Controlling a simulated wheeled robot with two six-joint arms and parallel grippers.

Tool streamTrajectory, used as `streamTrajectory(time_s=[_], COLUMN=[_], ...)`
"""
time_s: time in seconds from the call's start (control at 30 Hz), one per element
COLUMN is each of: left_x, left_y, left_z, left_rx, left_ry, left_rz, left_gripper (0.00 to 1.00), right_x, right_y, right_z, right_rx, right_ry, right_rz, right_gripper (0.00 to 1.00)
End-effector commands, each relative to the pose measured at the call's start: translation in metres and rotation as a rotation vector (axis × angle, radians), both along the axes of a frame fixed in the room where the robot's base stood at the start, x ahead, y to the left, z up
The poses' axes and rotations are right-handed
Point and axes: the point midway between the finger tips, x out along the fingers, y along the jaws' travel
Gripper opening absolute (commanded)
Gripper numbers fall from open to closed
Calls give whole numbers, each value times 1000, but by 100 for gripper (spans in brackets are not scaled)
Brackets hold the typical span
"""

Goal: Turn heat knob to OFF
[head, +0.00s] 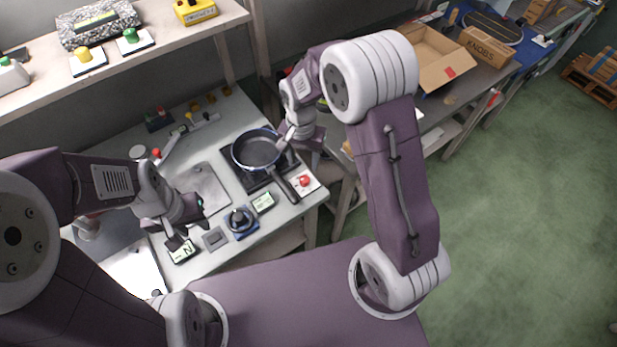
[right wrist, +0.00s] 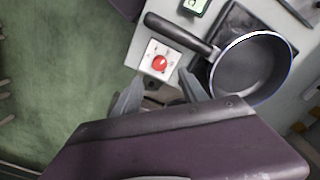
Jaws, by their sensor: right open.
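A red knob (head: 304,181) sits on a white plate at the front right corner of the bench, beside the handle of a dark pan (head: 256,150). In the right wrist view the red knob (right wrist: 159,63) has small marks around it, too small to read. My right gripper (right wrist: 160,92) is open and empty, its fingers apart just short of the knob plate, not touching the knob. In the head view its fingertips are hard to make out beside the pan. My left gripper (head: 184,232) is over the left part of the bench, by a display; its finger opening is unclear.
The pan rests on a black burner (head: 237,168). A black dial on a blue base (head: 240,221) and a small display (head: 263,202) stand along the bench front. A shelf (head: 150,42) with buttons runs behind. An open cardboard box (head: 428,60) is on the right-hand bench.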

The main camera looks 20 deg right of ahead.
Motion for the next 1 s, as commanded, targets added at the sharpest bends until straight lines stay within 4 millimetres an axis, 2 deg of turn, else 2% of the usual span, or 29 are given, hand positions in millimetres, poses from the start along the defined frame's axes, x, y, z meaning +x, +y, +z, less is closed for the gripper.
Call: streamTrajectory(time_s=[0.3,0.4,0.53,0.77,0.8,0.97,1.0], left_x=[0,0,0,0,0,0,0], left_y=[0,0,0,0,0,0,0], left_z=[2,2,3,2,2,2,2], left_rx=[0,0,0,0,0,0,0], left_ry=[0,0,0,0,0,0,0], left_rz=[0,0,0,0,0,0,0], left_gripper=[36,36,36,36,36,36,36], right_x=[-2,-2,-1,-1,-1,-1,-1], right_y=[-2,-2,-2,-2,-2,-2,-2], right_z=[-61,-76,-86,-87,-87,-87,-87], right_rx=[-2,-1,0,0,0,0,0], right_ry=[7,4,1,0,0,0,0], right_rz=[-1,-1,-1,0,0,0,0], right_gripper=[50,50,50,50,45,0,0])
